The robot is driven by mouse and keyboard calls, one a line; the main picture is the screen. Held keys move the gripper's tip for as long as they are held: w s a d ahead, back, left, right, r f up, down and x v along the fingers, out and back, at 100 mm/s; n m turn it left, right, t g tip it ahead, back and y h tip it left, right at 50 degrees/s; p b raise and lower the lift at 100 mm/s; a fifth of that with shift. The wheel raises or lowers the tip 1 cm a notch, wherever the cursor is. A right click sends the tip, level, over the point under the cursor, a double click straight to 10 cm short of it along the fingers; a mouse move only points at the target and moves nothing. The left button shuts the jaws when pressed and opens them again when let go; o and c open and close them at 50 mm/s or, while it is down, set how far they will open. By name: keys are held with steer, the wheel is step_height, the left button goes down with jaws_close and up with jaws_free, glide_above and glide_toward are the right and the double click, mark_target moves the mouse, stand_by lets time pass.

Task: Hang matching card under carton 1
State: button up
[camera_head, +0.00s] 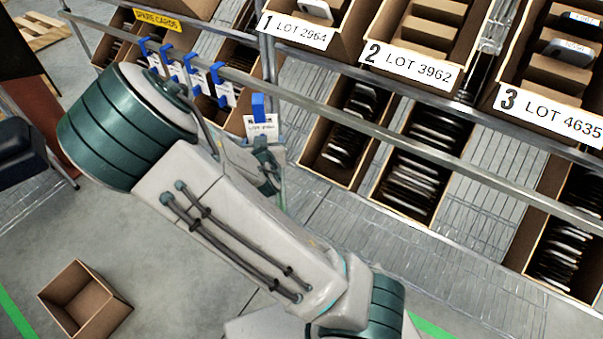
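Carton 1's label (295,31) reads "1 LOT 2964" and sits at the top centre. A white card (262,124) with a blue hook (258,103) is at the metal rail (330,109), below and left of that label. Its small print is too small to read surely. My gripper (268,160) is just below this card, partly hidden by my arm. Its fingers are not clear enough to show whether they hold the card. Several other cards (226,94) with blue hooks hang on the rail further left, near the yellow "SPARE CARDS" sign (158,19).
Carton 2's label (409,64) reads "LOT 3962" and carton 3's label (549,112) reads "LOT 4635". Lower cartons (418,172) with dark packs stand behind the rail. An empty box (85,302) is on the floor, and a dark seat (22,150) is at the left.

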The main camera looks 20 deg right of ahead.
steer(key=shift+s+d+r, duration=0.1)
steer(key=shift+s+d, duration=0.05)
steer(key=shift+d+m+g+h, duration=0.1)
steer(key=shift+m+g+h, duration=0.3)
steer(key=shift+m+h, duration=0.7)
steer(key=s+a+f+m+g+h+p, duration=0.1)
steer(key=s+f+m+g+h, duration=0.2)
steer(key=s+m+g+h, duration=0.1)
steer(key=shift+s+a+f+m+h, duration=0.2)
steer(key=shift+s+f+m+h, duration=0.3)
steer(key=shift+s, duration=0.6)
steer(key=shift+w+d+r, duration=0.1)
steer(key=shift+w+r, duration=0.05)
